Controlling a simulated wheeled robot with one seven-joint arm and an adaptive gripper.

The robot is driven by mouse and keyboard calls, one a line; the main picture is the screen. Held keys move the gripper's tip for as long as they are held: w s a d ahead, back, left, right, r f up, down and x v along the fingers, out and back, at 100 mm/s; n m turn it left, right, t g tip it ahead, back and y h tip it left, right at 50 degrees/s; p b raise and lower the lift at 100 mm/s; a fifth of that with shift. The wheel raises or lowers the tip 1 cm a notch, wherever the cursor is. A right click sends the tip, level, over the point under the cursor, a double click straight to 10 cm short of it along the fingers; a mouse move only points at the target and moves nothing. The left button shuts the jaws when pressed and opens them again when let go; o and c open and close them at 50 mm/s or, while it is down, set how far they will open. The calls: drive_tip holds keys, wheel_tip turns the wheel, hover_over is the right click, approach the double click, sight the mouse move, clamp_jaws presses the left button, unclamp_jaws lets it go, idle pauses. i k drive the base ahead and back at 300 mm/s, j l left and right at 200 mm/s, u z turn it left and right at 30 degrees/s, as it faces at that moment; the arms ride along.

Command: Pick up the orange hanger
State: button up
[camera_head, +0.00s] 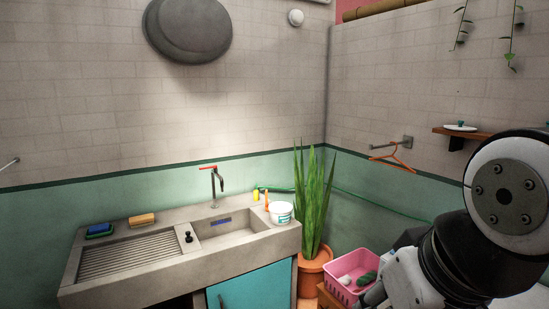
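The orange hanger (393,161) hangs from a short metal rod (386,147) that sticks out of the tiled wall on the right. Its triangular frame hangs below the rod, clear of other objects. My arm fills the lower right corner, well below and to the right of the hanger. The end of my arm (375,294) shows only in part at the bottom edge, by the pink basket. Its fingertips are not clearly visible, and the hanger is apart from it.
A concrete sink (175,262) with a tap stands at left, with a white tub (280,212) on it. A tall potted plant (314,200) stands in the corner. A pink basket (342,282) is below the hanger. A wooden shelf (458,134) is right of the hanger.

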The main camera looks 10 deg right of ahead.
sight(411, 170)
drive_tip(key=z, duration=0.9)
drive_tip(key=i+j+z, duration=0.35)
drive_tip(key=i+j, duration=0.25)
drive_tip(key=i+j+z, duration=0.2)
drive_tip(key=i+j, duration=0.2)
drive_tip(key=i+j+z, duration=0.15)
drive_tip(key=i+j, duration=0.2)
drive_tip(key=i+j+z, duration=0.2)
drive_tip(key=j, duration=0.3)
drive_tip(key=i+j+z, duration=0.15)
drive_tip(key=i+j, duration=0.2)
drive_tip(key=j, duration=0.15)
